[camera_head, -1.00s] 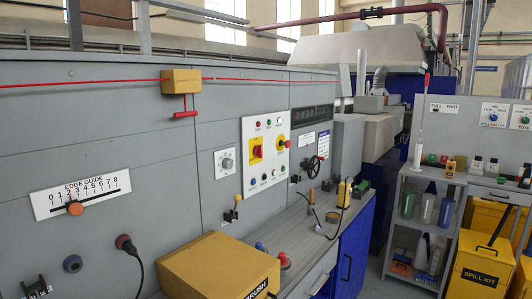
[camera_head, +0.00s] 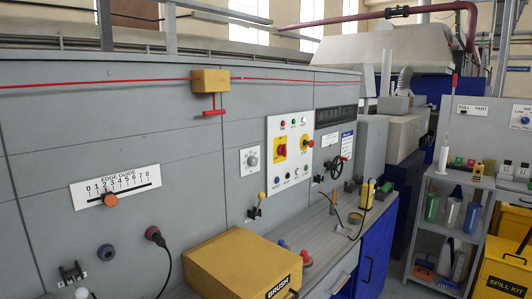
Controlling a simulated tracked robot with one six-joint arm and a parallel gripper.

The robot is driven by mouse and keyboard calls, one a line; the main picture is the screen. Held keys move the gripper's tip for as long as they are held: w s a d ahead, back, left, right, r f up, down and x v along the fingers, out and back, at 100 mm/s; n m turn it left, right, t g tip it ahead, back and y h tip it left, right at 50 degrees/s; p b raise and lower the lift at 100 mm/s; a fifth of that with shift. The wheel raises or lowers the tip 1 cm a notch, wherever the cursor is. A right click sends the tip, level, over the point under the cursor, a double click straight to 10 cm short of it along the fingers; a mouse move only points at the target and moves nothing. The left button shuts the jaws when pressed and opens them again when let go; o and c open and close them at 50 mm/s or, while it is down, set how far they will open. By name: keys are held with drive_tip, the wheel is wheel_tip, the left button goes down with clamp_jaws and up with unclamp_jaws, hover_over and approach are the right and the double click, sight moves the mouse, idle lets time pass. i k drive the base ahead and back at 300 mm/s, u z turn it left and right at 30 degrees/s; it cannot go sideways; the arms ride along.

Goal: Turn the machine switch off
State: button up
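A white control panel (camera_head: 289,152) is set in the grey machine front, right of the middle of the view. On its left side is a red switch knob on a yellow plate (camera_head: 280,147); its exact turn position is too small to read. To its right is a red round button on a yellow base (camera_head: 307,142). Small coloured lamps or buttons run along the panel's top and bottom. Which control is the machine switch cannot be read from labels. My gripper is not in view.
A yellow brush box (camera_head: 225,262) stands in front of the machine at the bottom. A grey worktop (camera_head: 318,228) with small tools runs below the panel. A shelf (camera_head: 447,181) stands at right.

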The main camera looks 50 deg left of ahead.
sight(282, 150)
drive_tip(key=z, duration=0.05)
drive_tip(key=i, duration=0.75)
